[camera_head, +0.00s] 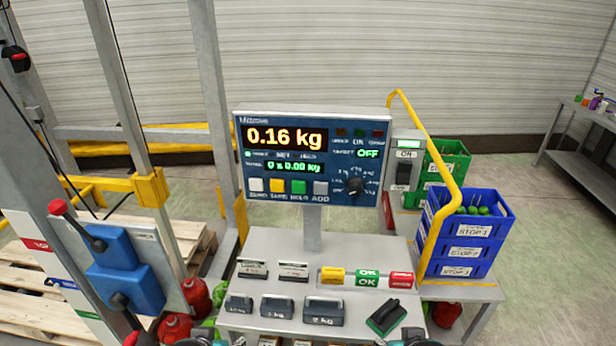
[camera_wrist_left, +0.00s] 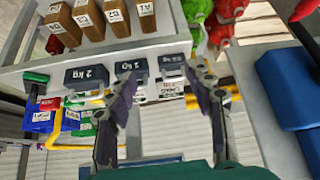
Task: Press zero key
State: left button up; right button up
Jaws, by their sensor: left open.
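The display (camera_head: 284,136) reads 0.16 kg. My left gripper (camera_wrist_left: 166,80) is open, with nothing between its fingers. In the head view only slivers of teal show at the bottom edge, well below the console. My right gripper (camera_head: 415,341) barely shows there; its fingers cannot be made out.
Dark weights (camera_head: 324,312) and small signs stand on the grey bench (camera_head: 262,240) below the console. A yellow rail (camera_head: 447,190) and blue crates (camera_head: 464,235) are at right. A metal post and blue box (camera_head: 127,268) stand at left.

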pick_arm(q)
grip_shut()
dwell(1.4)
